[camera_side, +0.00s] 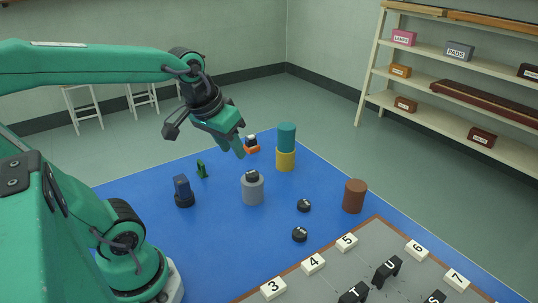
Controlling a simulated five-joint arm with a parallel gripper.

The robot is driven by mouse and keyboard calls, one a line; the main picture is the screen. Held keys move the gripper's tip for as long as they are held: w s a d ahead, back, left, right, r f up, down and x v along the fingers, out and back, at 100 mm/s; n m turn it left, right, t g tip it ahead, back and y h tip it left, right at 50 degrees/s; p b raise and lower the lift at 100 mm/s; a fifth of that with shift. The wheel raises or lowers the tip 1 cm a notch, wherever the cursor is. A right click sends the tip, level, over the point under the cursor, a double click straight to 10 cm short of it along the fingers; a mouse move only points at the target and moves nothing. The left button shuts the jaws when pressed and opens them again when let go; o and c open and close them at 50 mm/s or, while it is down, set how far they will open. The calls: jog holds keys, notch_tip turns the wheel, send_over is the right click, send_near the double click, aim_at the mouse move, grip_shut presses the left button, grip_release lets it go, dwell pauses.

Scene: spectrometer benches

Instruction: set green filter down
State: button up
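A small dark green piece (202,169) stands upright on the blue mat (150,212); it may be the green filter, but it is too small to be sure. My gripper (235,152) points down above the mat, to the right of and higher than the green piece, apart from it. Its fingers look close together, and I cannot make out a gap or anything held between them.
A grey numbered board (330,285) lies at the front right. Shelves (440,85) stand behind.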

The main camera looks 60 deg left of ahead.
jog(key=s+d+m, duration=0.2)
jog(key=s+d+m+t, duration=0.1)
jog(key=d, duration=0.1)
jog(key=shift+s+d+f+h, duration=0.1)
jog(key=shift+s+f+h, duration=0.25)
jog(key=shift+h, duration=0.05)
dwell(0.9)
